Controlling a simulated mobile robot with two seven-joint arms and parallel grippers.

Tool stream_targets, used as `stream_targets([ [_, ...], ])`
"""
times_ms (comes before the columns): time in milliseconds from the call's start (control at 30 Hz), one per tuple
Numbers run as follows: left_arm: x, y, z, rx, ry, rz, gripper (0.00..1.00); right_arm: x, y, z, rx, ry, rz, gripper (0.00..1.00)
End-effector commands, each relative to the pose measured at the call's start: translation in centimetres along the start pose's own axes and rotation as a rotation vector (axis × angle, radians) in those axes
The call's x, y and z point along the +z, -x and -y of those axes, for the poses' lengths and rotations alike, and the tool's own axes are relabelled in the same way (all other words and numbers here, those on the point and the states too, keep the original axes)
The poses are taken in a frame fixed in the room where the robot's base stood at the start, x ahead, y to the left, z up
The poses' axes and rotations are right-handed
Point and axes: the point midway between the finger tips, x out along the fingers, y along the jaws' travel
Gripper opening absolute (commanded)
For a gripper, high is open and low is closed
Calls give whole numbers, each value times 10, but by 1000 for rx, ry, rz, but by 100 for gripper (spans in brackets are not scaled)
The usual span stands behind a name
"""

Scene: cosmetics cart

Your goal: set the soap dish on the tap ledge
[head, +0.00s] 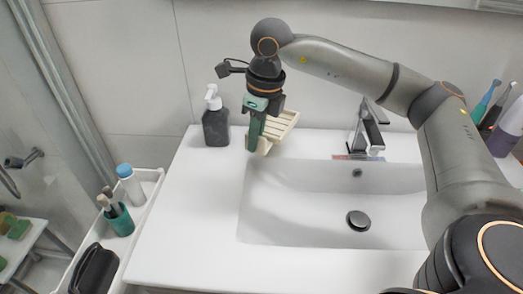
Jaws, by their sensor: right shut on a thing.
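The soap dish (281,127) is cream coloured and slatted. My right gripper (257,137) is shut on it and holds it tilted, near the back left corner of the basin. The gripper's fingers hide part of the dish, and I cannot tell whether the dish touches the counter. The tap ledge (319,143) is the white strip behind the basin, and the chrome tap (366,130) stands on it to the right of the dish. My left gripper is not in view.
A dark soap dispenser (215,125) stands left of the gripper. The white basin (300,205) lies in front. A cart (148,190) at the left holds a green cup (120,219), a bottle (131,184) and a black case (94,270). Toothbrushes (487,100) stand at the right. The left counter is clear.

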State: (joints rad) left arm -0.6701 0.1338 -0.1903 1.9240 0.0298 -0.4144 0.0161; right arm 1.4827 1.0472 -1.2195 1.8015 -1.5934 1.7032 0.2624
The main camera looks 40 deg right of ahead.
Motion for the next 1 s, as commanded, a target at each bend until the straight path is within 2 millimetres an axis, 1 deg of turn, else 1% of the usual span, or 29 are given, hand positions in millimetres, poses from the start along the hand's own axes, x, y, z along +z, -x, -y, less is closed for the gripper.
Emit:
stream_targets([
  [33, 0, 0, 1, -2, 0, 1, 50, 0, -11, 8, 1, -5, -4, 0],
  [100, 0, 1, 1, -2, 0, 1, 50, 1, -25, 18, 1, -3, -4, 0],
  [233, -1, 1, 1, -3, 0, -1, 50, 3, -42, 32, 0, -2, -2, 0],
  [467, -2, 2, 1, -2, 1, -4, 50, 5, -58, 44, 1, -1, -1, 0],
  [500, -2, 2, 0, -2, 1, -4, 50, 4, -64, 47, 0, -2, -2, 0],
  [633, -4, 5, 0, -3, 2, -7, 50, 1, -82, 46, 0, 0, -2, 0],
  [733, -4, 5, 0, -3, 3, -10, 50, 0, -89, 46, 0, -1, 0, 0],
  [1000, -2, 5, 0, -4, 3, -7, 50, 0, -91, 45, 0, -1, 1, 0],
])
